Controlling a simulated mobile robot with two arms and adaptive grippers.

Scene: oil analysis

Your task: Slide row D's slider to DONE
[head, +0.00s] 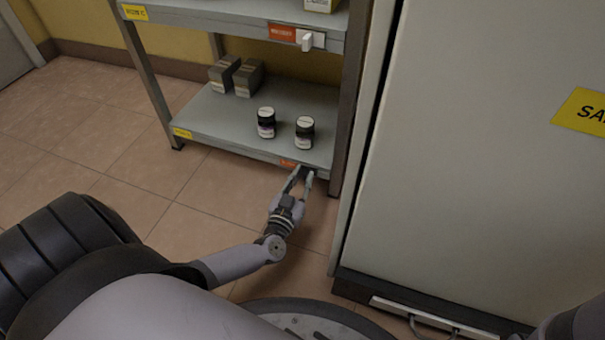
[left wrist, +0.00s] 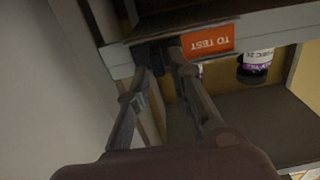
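The bottom shelf (head: 222,122) has an orange tag (head: 288,163) on its front edge near the right post. In the left wrist view this tag (left wrist: 207,40) reads TO TEST, upside down. My left gripper (head: 304,171) is at that edge, just right of the tag in the head view. In the left wrist view its fingertips (left wrist: 164,48) are a little apart at a dark spot beside the tag. I make out no slider knob there, and cannot tell whether the fingers are gripping one. My right gripper is out of view.
A large pale cabinet (head: 470,150) stands close on the right. Tiled floor is clear left.

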